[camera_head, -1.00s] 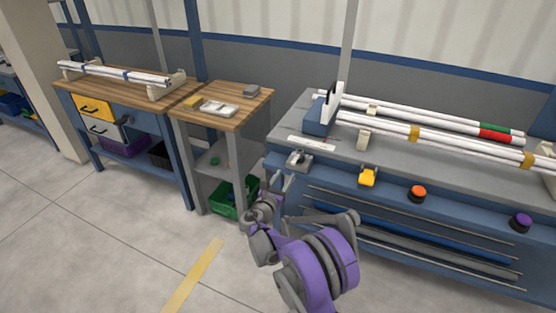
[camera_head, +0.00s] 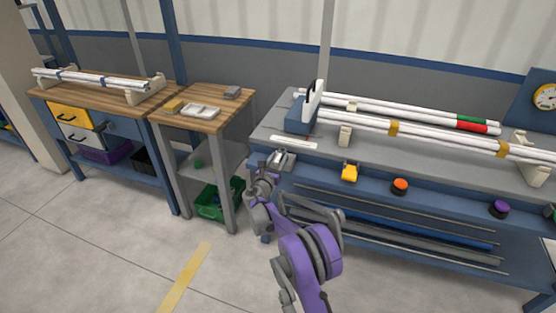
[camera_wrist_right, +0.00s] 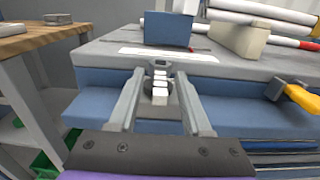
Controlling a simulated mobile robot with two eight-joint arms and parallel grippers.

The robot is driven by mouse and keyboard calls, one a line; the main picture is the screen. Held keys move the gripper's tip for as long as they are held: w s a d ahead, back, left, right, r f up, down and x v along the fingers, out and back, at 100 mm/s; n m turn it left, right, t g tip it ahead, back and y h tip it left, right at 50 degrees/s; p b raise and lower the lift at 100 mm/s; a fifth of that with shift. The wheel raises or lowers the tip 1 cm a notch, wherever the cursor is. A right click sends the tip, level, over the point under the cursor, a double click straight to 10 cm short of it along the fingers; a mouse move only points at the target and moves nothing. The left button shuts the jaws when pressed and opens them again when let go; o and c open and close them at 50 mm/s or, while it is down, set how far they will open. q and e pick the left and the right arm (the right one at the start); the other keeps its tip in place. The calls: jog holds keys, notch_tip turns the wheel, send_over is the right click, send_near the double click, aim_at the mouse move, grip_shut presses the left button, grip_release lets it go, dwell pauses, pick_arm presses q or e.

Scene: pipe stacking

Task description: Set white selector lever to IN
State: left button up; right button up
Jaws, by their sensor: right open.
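The white selector lever (camera_wrist_right: 160,94) is a short white handle on a small grey mount at the front of the blue-and-grey bench. In the right wrist view its white end points toward the camera. My right gripper (camera_wrist_right: 162,84) is open, with one finger on each side of the lever; I cannot tell if either touches it. In the head view the right gripper (camera_head: 268,170) is at the bench's front left corner, where it partly hides the lever and its mount (camera_head: 282,159). The IN mark is not readable. My left gripper is out of view.
A yellow lever (camera_head: 349,172), an orange knob (camera_head: 400,186) and a purple knob (camera_head: 499,208) line the bench front to the right. White pipes (camera_head: 420,128) lie on supports behind. A wooden-topped table (camera_head: 215,120) stands left, with a green bin (camera_head: 212,207) below.

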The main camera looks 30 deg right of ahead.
grip_shut()
dwell(1.4)
